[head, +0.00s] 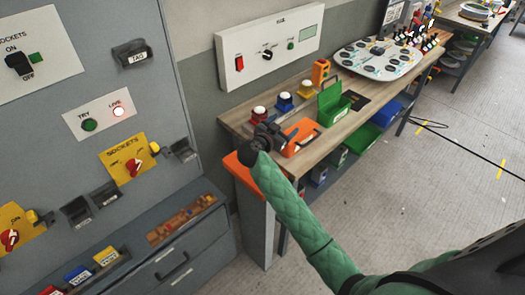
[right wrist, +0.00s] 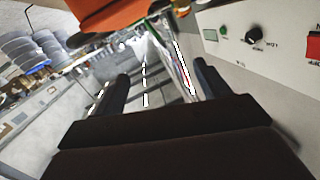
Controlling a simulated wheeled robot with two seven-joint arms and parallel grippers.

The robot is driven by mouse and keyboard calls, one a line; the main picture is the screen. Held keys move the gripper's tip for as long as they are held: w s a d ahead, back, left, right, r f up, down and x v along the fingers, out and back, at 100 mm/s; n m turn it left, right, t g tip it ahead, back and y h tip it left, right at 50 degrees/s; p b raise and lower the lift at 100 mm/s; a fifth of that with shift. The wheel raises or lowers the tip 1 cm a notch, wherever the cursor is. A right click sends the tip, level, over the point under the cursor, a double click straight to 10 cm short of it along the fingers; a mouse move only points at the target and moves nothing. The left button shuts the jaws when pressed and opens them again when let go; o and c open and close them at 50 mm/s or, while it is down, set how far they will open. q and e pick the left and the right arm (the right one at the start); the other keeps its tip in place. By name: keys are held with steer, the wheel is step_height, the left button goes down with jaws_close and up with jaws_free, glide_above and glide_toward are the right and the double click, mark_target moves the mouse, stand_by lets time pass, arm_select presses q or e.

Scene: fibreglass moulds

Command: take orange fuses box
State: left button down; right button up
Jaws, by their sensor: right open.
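An orange box (head: 301,136) sits on the near part of the wooden bench, just right of my right gripper (head: 270,132). No label that names fuses can be read on it. In the right wrist view, a large orange shape (right wrist: 105,14) fills the top edge; it is cut off, and I cannot tell for sure that it is the same box. The right gripper (right wrist: 163,88) is open, with its two dark fingers apart and no object clearly held between them. My left gripper is not in view.
The wooden bench (head: 372,92) also bears a green open box (head: 333,102), push-button units, a smaller orange item (head: 320,72) and a white round-ended board (head: 380,60). A white control panel (head: 270,45) is behind. A grey cabinet (head: 150,90) stands left. The floor at right is largely clear.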

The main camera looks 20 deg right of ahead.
mark_target(290, 132)
steer(key=f+g, duration=0.1)
steer(key=f+g+y, duration=0.1)
steer(key=f+g, duration=0.1)
steer(key=shift+d+f+g, duration=0.25)
steer(key=shift+d+g, duration=0.1)
steer(key=shift+g, duration=0.05)
steer(key=shift+f, duration=0.15)
steer(key=shift+d+f+g+y, duration=0.1)
steer(key=shift+d+g+y, duration=0.1)
steer(key=shift+g+y, duration=0.1)
steer(key=shift+p+x, duration=0.7)
steer(key=shift+x, duration=0.3)
steer(key=shift+w+d, duration=0.1)
steer(key=shift+d, duration=0.15)
steer(key=shift+w+d+f+p, duration=0.1)
steer(key=shift+d+p, duration=0.15)
steer(key=shift+p, duration=0.3)
steer(key=p+x, duration=0.2)
steer(key=x, duration=0.1)
steer(key=shift+w+d+f, duration=0.15)
steer(key=shift+f, duration=0.1)
steer(key=shift+w+d+f+p, duration=0.1)
steer(key=shift+d+f+p, duration=0.15)
steer(key=shift+p, duration=0.05)
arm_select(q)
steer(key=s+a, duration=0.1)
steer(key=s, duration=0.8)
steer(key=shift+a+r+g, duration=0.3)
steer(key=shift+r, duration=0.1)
